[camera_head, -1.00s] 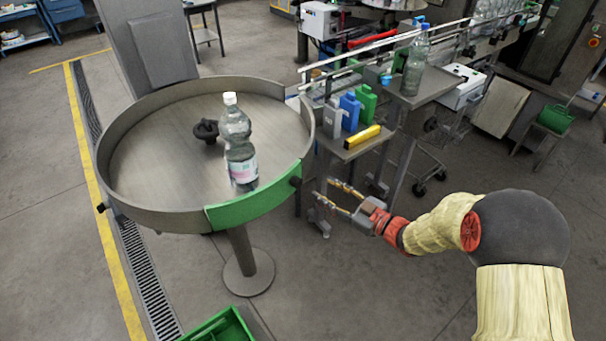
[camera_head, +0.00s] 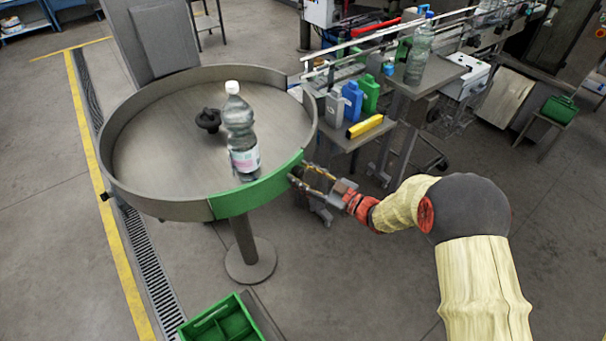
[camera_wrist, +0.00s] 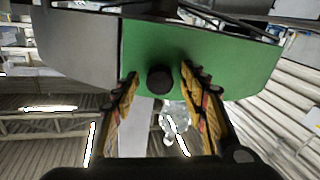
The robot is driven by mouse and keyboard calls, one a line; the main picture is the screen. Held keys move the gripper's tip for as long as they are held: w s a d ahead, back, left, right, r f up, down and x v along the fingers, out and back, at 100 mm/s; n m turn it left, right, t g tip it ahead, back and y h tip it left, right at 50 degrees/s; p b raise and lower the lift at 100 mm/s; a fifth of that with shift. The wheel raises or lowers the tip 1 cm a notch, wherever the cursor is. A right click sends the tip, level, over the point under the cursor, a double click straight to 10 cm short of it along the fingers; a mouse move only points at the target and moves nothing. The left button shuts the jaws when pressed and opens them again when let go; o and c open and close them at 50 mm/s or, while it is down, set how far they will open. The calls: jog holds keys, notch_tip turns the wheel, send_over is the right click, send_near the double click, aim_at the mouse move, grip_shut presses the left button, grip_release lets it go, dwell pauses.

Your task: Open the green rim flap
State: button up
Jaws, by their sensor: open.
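The green rim flap (camera_head: 258,191) forms the front right part of the round table's rim and lines up with the grey rim. In the wrist view the flap (camera_wrist: 205,58) carries a dark round knob (camera_wrist: 160,79). My gripper (camera_head: 298,175) is at the flap's right end. Its two fingers (camera_wrist: 162,92) are open, one on each side of the knob, and the knob appears between their tips. I cannot tell whether the fingers touch it. In the head view the knob is hidden by the gripper.
A clear bottle (camera_head: 240,135) with a white cap stands on the round table (camera_head: 160,150) just behind the flap. A black fitting (camera_head: 208,120) sits at the table's middle. A side stand with blue and green jugs (camera_head: 352,100) is close behind my gripper. A green crate (camera_head: 222,322) lies below.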

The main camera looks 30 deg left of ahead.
jog(key=shift+c, duration=0.7)
grip_shut()
